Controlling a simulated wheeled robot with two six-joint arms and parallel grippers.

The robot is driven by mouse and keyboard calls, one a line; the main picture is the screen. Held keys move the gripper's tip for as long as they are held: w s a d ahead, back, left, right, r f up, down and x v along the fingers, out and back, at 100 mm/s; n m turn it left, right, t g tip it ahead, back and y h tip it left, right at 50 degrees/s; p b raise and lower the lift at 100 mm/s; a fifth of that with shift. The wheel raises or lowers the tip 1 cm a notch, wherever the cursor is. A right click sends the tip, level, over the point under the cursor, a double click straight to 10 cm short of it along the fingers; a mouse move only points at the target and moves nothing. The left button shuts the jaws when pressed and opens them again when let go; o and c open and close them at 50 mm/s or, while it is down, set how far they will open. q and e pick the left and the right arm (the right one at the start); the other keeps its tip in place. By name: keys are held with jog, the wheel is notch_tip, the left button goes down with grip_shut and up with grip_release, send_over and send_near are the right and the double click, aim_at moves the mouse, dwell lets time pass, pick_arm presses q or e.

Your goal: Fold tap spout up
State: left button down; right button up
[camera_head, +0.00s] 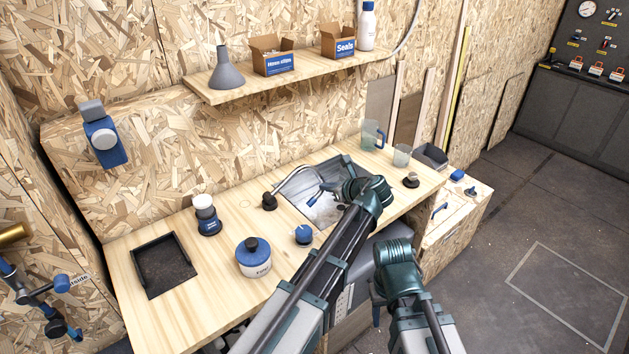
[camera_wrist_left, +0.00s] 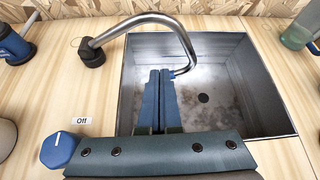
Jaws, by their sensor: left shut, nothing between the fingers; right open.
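The tap is a bent steel tube on a dark round base (camera_wrist_left: 91,55) at the sink's left rear corner. In the head view the tap base (camera_head: 268,201) shows left of the sink. My left gripper (camera_wrist_left: 163,73) is shut and empty, its blue fingertips over the sink just left of the spout tip; I cannot tell whether they touch. It also shows in the head view (camera_head: 322,189). My right gripper (camera_head: 376,308) is open, low in front of the counter, partly hidden by its arm.
A blue knob (camera_wrist_left: 60,150) with an "Off" label sits on the counter at the sink's front left. A jug (camera_head: 372,135) and a cup (camera_head: 401,155) stand right of the sink.

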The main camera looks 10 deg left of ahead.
pick_arm(q)
jog(key=b+x, duration=0.5)
jog(key=x, duration=0.4)
pick_arm(e)
notch_tip(320, 180, down, 5)
pick_arm(q)
jog(key=shift+w+a+r+p, duration=0.1)
jog(key=shift+a+r+p, duration=0.1)
jog(key=shift+r+p, duration=0.5)
jog(key=shift+w+a+r+p, duration=0.1)
jog(key=shift+a+r+p, duration=0.1)
jog(key=shift+r+p, duration=0.45)
jog(key=shift+w+a+r+p, duration=0.1)
jog(key=shift+a+r+p, duration=0.1)
jog(key=shift+r+p, duration=0.5)
pick_arm(e)
jog(key=shift+r, duration=2.1)
pick_arm(q)
jog(key=shift+s+f+p, duration=0.1)
jog(key=shift+f+p, duration=0.05)
jog(key=shift+p, duration=0.15)
